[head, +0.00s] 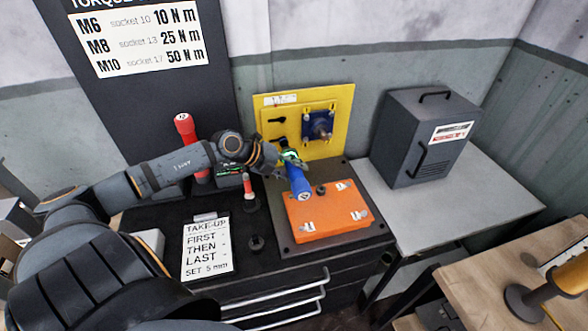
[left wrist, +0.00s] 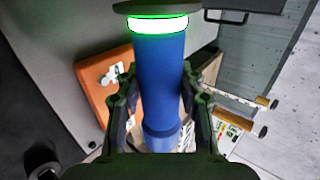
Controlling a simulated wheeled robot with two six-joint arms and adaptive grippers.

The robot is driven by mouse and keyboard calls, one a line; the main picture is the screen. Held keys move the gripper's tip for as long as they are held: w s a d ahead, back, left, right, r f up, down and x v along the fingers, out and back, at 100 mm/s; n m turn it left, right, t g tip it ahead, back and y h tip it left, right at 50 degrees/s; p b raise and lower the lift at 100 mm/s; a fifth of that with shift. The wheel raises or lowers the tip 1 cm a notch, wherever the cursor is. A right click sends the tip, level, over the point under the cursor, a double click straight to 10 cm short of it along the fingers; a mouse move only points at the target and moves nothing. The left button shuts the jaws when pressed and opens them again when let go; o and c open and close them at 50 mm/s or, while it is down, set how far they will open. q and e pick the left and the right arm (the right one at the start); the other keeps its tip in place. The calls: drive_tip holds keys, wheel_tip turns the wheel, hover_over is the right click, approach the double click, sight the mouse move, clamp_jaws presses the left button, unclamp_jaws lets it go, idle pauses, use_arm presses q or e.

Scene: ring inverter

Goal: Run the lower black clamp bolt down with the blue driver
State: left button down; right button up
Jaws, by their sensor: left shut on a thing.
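My left gripper (head: 285,160) is shut on the blue driver (head: 299,184), in front of the yellow plate's lower left. The driver's blue body slants down toward the camera. In the left wrist view, the blue driver (left wrist: 160,75) sits between both fingers (left wrist: 158,92), with a glowing green ring near its top end. The yellow plate (head: 340,104) stands upright and carries a dark blue block (head: 312,121) with a grey round shaft. A black clamp part (head: 277,120) shows at the plate's upper left. The lower one (head: 280,141) is partly hidden by my gripper. I cannot tell whether the driver touches a bolt.
An orange box (head: 325,213) lies on the dark base below the plate. A red driver (head: 187,142) stands left, behind my arm, and a smaller red-handled tool (head: 248,186) stands nearer. A white card (head: 206,247) lies in front. A grey case (head: 420,135) sits right.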

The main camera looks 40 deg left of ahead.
sight(293, 179)
use_arm(q)
drive_tip(key=shift+s+d+r+p, duration=0.2)
drive_tip(key=shift+s+d+p, duration=0.55)
drive_tip(key=shift+p, duration=0.25)
drive_tip(key=shift+s+d+f+p, duration=0.15)
drive_tip(key=shift+s+d+p, duration=0.6)
drive_tip(key=shift+d, duration=0.25)
use_arm(e)
drive_tip(key=shift+r, duration=1.95)
